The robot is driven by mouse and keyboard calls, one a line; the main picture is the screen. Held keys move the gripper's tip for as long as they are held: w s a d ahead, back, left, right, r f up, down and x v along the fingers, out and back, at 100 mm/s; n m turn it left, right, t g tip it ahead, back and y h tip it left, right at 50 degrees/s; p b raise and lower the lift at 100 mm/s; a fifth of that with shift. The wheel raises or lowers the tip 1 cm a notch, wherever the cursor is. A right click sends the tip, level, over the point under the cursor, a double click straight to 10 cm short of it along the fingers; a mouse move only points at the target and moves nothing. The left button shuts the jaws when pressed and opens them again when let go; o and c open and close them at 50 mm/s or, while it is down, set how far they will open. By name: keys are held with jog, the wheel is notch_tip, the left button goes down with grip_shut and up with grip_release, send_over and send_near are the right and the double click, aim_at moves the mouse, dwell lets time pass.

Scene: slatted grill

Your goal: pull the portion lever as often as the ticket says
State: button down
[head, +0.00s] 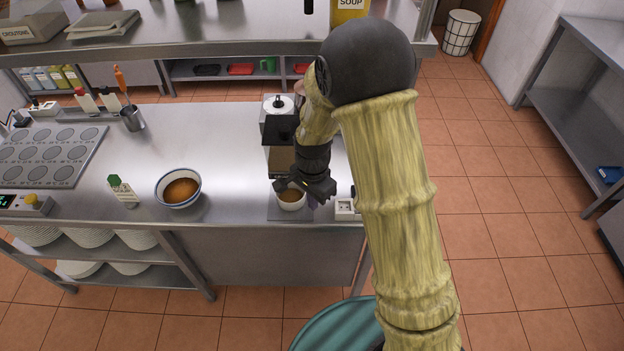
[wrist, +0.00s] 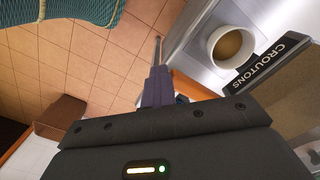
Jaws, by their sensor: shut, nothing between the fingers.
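The dispenser (head: 280,160) stands at the right end of the steel counter, partly hidden by my arm. A white cup (head: 291,199) with brown contents sits at its foot; the cup also shows in the wrist view (wrist: 231,45), beside a black CROUTONS label (wrist: 268,62). My gripper (head: 318,200) is shut and empty, close to the cup's right side. In the wrist view its purple-grey fingers (wrist: 157,88) are together, and a thin metal rod (wrist: 158,50) shows beyond them. I cannot tell whether this is the lever. A small card with a green top (head: 122,190) stands left; its writing is unreadable.
A bowl of brown soup (head: 181,188) stands on the counter left of the dispenser. A small white box (head: 346,208) is at the right counter edge. A griddle plate (head: 50,157) lies far left. Open tiled floor (head: 490,200) is to the right.

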notch_tip(320, 180, up, 7)
jog(key=p, duration=0.5)
jog(key=shift+w+r, duration=0.2)
jog(key=shift+w, duration=0.15)
dwell(0.6)
jog(key=s+d+n+t+b, duration=0.2)
jog(key=s+d+n+b, duration=0.7)
jog(key=d, duration=0.4)
jog(key=s+b, duration=0.1)
jog(key=s, duration=0.1)
jog(key=shift+s+d+f+t, duration=0.2)
jog(key=shift+s+d+t, duration=0.05)
jog(key=shift+s+t, duration=0.15)
dwell(0.6)
